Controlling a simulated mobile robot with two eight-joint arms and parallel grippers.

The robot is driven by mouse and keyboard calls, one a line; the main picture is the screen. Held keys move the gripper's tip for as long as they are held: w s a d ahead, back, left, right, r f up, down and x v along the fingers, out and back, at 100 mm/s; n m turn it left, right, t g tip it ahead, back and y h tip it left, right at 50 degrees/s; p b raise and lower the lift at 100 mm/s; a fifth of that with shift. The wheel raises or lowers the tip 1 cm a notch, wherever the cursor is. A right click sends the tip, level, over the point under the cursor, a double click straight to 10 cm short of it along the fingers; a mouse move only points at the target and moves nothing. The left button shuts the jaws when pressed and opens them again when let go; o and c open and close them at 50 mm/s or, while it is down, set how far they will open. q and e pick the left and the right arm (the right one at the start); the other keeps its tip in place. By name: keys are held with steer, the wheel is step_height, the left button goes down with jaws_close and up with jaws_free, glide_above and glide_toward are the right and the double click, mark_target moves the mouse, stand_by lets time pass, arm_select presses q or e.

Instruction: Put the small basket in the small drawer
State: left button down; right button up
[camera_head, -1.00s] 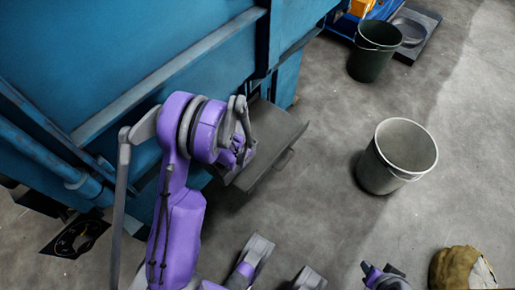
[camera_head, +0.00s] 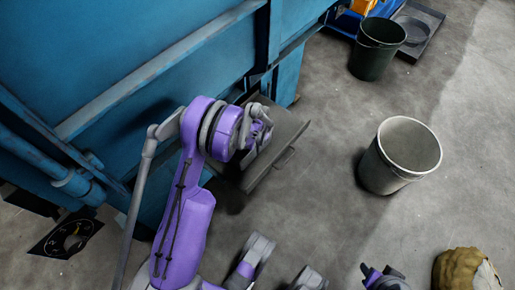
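The small drawer (camera_head: 283,150) is a grey metal box front with a handle, pulled out from the blue machine (camera_head: 160,60). My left gripper (camera_head: 262,135) is over the drawer's left part, partly hidden by its own purple wrist. I cannot tell whether its fingers are open or shut, or whether it holds anything. No small basket can be made out clearly; it may be hidden behind the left wrist. Part of my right arm (camera_head: 382,278) shows at the bottom edge; its fingertips are not clear.
A light grey bucket (camera_head: 375,172) stands on the concrete floor to the right of the drawer. A dark green bucket (camera_head: 371,62) stands farther back, beside a grey tray (camera_head: 432,30). A tan sack (camera_head: 458,268) lies at the bottom right. The floor between is clear.

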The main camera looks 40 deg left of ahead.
arm_select(q)
steer(key=shift+r, duration=0.1)
steer(key=shift+f, duration=0.2)
steer(key=c, duration=1.1)
jaws_free()
steer(key=shift+o, duration=0.2)
steer(key=shift+r, duration=0.1)
